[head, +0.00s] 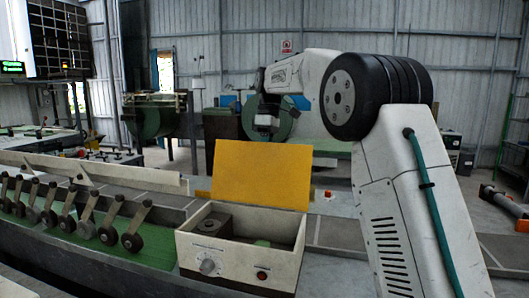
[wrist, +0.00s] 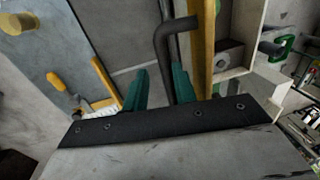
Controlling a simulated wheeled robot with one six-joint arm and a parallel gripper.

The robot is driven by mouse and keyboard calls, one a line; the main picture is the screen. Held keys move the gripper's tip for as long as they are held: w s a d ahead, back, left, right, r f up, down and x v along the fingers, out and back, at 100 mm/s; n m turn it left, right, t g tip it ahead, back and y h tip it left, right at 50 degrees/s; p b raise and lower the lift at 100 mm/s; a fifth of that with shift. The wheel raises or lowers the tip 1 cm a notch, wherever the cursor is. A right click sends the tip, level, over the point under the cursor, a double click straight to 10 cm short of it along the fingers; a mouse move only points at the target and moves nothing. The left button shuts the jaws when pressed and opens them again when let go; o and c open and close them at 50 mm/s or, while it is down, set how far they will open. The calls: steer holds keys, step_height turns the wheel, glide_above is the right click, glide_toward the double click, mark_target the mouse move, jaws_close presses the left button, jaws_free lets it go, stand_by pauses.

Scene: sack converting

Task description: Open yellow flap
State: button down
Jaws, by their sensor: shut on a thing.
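The yellow flap (head: 262,175) stands raised, close to upright, at the back edge of an open white box (head: 225,268). In the wrist view the flap (wrist: 201,45) shows nearly edge-on as a yellow strip, with a black bent handle (wrist: 163,42) on its side. My gripper (wrist: 158,88) has two teal fingers, one on each side of the handle's black bar, and is shut on it. In the head view my arm reaches over behind the flap, and the fingertips are hidden there.
The box front has a knob (head: 207,266) and a red button (head: 262,275). A row of black rollers (head: 107,235) on levers stands left of the box, along the green bed. A green machine (head: 157,115) stands farther back.

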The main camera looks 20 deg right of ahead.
steer(key=c, duration=1.5)
jaws_free()
steer(key=shift+w+d+f, duration=0.2)
steer(key=shift+d+f, duration=0.2)
steer(key=shift+f, duration=0.1)
steer(key=shift+o, duration=0.2)
steer(key=shift+w+d+f, duration=0.15)
steer(key=shift+w+d, duration=0.05)
steer(key=shift+d, duration=0.05)
steer(key=shift+a, duration=0.25)
steer(key=shift+a+r, duration=0.1)
steer(key=shift+r, duration=0.15)
steer(key=r, duration=0.5)
steer(key=w+r, duration=0.1)
steer(key=r, duration=0.1)
steer(key=shift+d+r, duration=0.35)
steer(key=shift+d, duration=0.05)
